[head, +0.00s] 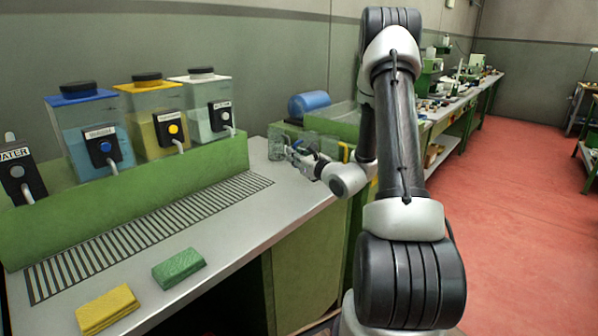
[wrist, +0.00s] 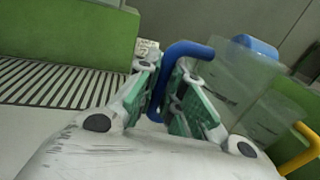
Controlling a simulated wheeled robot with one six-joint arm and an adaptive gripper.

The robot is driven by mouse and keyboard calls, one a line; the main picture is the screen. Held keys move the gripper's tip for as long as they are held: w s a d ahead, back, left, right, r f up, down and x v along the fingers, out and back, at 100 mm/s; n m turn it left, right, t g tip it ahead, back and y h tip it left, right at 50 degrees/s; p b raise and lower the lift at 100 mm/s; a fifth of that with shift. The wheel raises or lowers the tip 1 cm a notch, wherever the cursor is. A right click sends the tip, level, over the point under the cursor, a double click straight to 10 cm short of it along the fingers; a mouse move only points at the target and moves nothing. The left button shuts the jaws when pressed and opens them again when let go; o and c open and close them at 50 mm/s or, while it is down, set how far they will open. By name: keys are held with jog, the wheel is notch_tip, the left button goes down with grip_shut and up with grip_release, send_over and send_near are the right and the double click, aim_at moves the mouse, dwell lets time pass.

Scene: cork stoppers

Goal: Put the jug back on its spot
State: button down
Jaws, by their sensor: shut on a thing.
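My gripper (head: 303,157) is at the far end of the grey counter, its fingers reaching left. In the wrist view its green-padded fingers (wrist: 170,108) are closed around the blue handle of the jug (wrist: 183,50). The jug's clear body seems to stand beyond the fingers, faint against the background. In the head view a clear, see-through shape, likely the jug (head: 279,147), shows at the fingertips. I cannot tell whether its base touches the counter. No marked spot for it can be made out.
Blue, yellow and clear dispenser tanks (head: 88,125) stand on a green ledge behind a slotted drain grille (head: 140,232). Yellow (head: 107,308) and green (head: 179,268) sponges lie in front. A blue cylinder (head: 310,104) is behind my gripper. A yellow handle (wrist: 303,148) is at right.

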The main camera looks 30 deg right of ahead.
notch_tip(320, 180, down, 5)
jog(key=shift+r, duration=0.1)
jog(key=shift+a, duration=0.1)
jog(key=c, duration=1.5)
grip_release()
jog(key=shift+c, duration=0.2)
